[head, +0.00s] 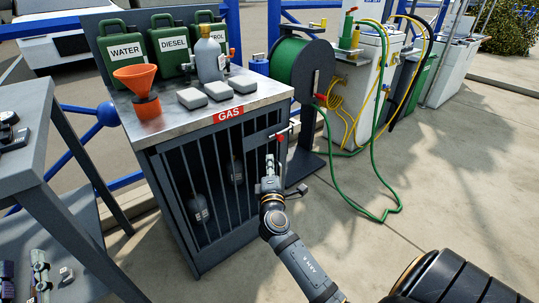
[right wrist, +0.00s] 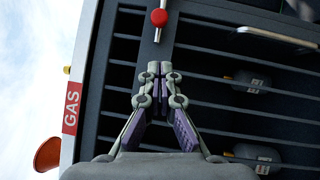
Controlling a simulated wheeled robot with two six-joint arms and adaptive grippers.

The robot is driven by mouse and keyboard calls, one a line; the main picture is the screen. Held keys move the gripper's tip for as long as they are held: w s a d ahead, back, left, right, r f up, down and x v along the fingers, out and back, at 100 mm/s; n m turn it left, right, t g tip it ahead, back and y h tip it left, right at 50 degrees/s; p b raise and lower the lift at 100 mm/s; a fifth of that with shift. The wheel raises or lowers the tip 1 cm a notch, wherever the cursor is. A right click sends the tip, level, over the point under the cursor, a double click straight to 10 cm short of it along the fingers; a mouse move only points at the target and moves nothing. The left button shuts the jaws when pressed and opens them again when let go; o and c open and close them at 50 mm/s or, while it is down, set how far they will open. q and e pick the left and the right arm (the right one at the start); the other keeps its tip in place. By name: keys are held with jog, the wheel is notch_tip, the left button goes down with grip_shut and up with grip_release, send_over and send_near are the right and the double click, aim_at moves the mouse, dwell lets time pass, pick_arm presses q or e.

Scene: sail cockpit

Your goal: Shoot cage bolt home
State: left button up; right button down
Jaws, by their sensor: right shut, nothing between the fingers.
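The gas cage (head: 222,165) is a dark barred cabinet with a red GAS label (head: 229,113). Its bolt, a thin silver rod with a red knob (head: 280,138), is near the top of the door front's right side. The knob shows larger in the right wrist view (right wrist: 159,17). My right gripper (head: 270,160) is in front of the bars, below the knob in the head view. Its fingers (right wrist: 153,66) are shut and empty, pointing towards the knob with a gap between. I cannot tell how far the bolt is in. My left gripper is not in view.
A pale bar handle (right wrist: 277,37) is on the cage front. Dark bottles (head: 200,208) are behind the bars. The top holds an orange funnel (head: 135,80), a grey cylinder (head: 209,60) and jerrycans (head: 123,50). A green hose reel (head: 300,65) stands close on the right.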

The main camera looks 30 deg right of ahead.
jog(key=shift+v, duration=2.85)
